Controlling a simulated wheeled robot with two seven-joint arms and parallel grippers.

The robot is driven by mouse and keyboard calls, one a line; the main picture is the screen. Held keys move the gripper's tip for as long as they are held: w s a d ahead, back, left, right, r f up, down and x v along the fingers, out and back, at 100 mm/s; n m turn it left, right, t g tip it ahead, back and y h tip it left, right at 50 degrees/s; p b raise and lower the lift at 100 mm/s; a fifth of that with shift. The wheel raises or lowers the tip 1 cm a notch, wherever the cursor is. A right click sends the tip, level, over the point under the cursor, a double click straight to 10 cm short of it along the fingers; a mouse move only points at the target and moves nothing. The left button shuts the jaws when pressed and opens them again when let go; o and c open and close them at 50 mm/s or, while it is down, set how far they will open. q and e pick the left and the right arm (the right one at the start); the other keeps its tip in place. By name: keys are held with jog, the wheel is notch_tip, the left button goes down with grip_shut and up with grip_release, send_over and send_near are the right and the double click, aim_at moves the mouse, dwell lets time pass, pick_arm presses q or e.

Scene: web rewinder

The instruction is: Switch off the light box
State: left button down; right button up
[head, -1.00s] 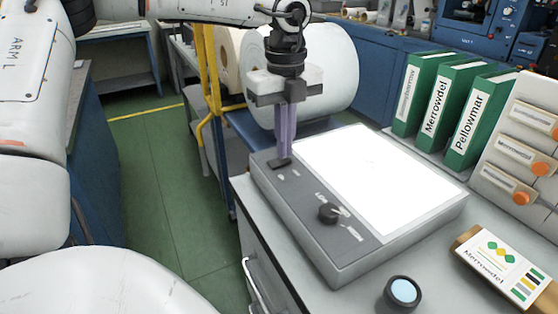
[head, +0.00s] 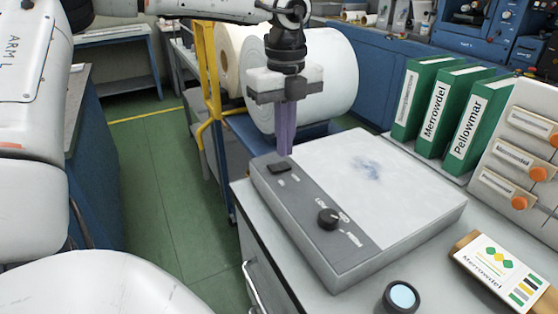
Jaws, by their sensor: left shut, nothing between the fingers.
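The light box (head: 412,205) lies on the grey bench, and its panel is now unlit, dull white with a faint bluish smudge. Its dark grey control strip carries a black rocker switch (head: 279,168) near the far end and a round black knob (head: 328,218) nearer me. My left gripper (head: 285,150) points down over the far end of the strip, just behind the switch in the picture. Its fingers are shut with nothing between them. Whether the fingertips touch the box cannot be told. My right gripper is not in view.
Green binders (head: 434,110) and a drawer unit with orange knobs (head: 517,160) stand behind the box at right. A round lens-like item (head: 402,296) and a labelled sample pack (head: 495,268) lie in front. A large white roll (head: 330,75) stands behind my gripper.

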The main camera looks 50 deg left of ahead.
aim_at(285, 165)
pick_arm(q)
notch_tip(285, 165, up, 5)
jog(key=shift+f+p, duration=0.2)
jog(key=shift+p, duration=1.05)
